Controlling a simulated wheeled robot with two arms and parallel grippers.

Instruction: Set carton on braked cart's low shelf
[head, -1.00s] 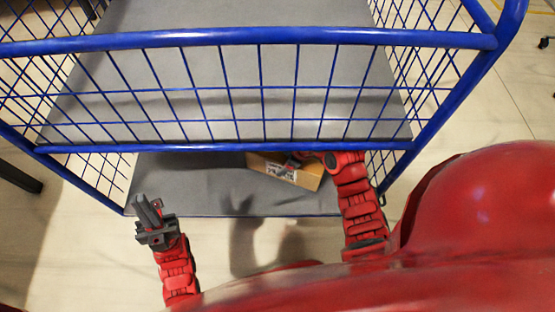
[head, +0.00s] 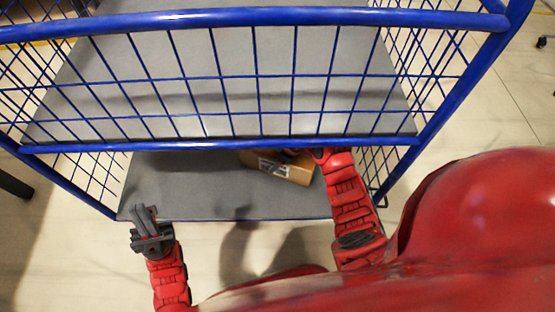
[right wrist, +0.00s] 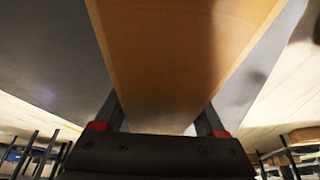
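The brown carton (head: 294,173), with a printed label, is over the grey low shelf (head: 190,190) of the blue mesh cart, partly under the upper deck. Whether it rests on the shelf or is just above it, I cannot tell. My right arm reaches in below the blue bar, and its gripper is mostly hidden in the head view. In the right wrist view the carton (right wrist: 175,60) lies between the two fingers of my right gripper (right wrist: 160,118), which appear closed on its sides. My left gripper (head: 148,225) is empty, left of the shelf's front edge; its fingers look close together.
The cart's blue lower bar (head: 220,144) and upper grey deck (head: 240,80) stand over the low shelf. Mesh side panels (head: 95,172) close its left and right. The low shelf's left part is bare.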

